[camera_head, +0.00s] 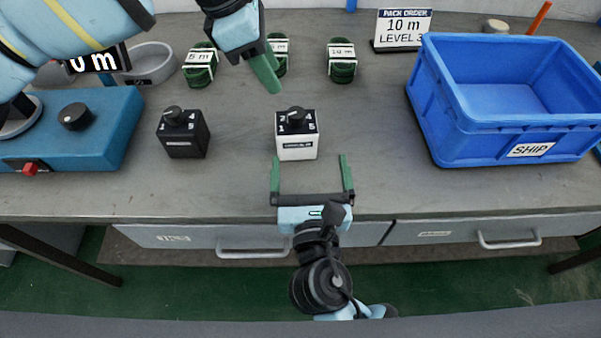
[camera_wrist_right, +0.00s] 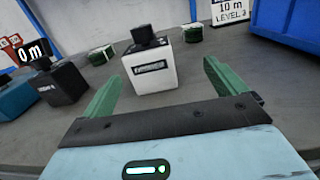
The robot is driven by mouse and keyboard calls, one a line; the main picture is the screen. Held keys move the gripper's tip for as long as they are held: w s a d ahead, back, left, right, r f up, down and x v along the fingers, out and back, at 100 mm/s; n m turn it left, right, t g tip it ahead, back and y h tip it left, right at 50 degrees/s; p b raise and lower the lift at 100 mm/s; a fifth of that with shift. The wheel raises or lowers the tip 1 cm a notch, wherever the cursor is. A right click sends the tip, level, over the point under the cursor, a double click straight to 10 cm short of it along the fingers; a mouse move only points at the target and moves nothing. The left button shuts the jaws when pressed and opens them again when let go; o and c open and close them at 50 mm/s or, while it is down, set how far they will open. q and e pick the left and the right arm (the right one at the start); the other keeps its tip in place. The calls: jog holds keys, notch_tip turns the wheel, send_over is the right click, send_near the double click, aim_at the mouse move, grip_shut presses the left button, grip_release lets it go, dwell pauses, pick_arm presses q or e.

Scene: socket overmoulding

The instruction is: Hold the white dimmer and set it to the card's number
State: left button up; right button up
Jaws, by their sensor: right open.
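The white dimmer (camera_head: 297,148) stands upright on the bench, with a black knob (camera_head: 296,115) on its numbered top. It also shows in the right wrist view (camera_wrist_right: 152,72), between and beyond the fingers. My right gripper (camera_head: 312,172) is open and empty in front of the white dimmer, apart from it. In the right wrist view the right gripper (camera_wrist_right: 160,88) has its fingers spread. My left gripper (camera_head: 270,80) is above and behind the white dimmer, pointing down; its finger gap is not clear. The card (camera_head: 404,28) reads "PACK ORDER 10 m LEVEL 3", its last digit partly cut by the bin.
A black dimmer (camera_head: 183,135) stands left of the white one. Several green cable coils (camera_head: 342,66) lie behind. A blue SHIP bin (camera_head: 437,130) is at the right, and a blue machine (camera_head: 110,125) with a knob is at the left. Bench between dimmer and bin is clear.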

aim_at(296, 126)
jog(key=shift+s+a+f+y, duration=0.15)
jog(key=shift+s+a+f, duration=0.1)
jog(key=shift+a, duration=0.2)
jog(key=shift+s+a+f+y, duration=0.15)
jog(key=shift+a+f, duration=0.1)
jog(key=shift+a, duration=0.2)
jog(key=shift+w+a, duration=0.15)
jog(key=shift+w, duration=2.85)
jog(key=shift+w+a, duration=0.15)
jog(key=shift+w, duration=2.85)
jog(key=shift+c, duration=0.5)
jog(key=c, duration=1)
pick_arm(q)
jog(key=o, duration=0.3)
jog(key=shift+o, duration=0.2)
jog(key=d+r+n+y, duration=0.1)
jog(key=n, duration=0.4)
jog(key=d+r+n+y, duration=0.1)
jog(key=n, duration=0.4)
jog(key=d+r+n+y, duration=0.1)
jog(key=d+n+y, duration=0.1)
jog(key=n, duration=0.4)
jog(key=shift+w+g, duration=0.3)
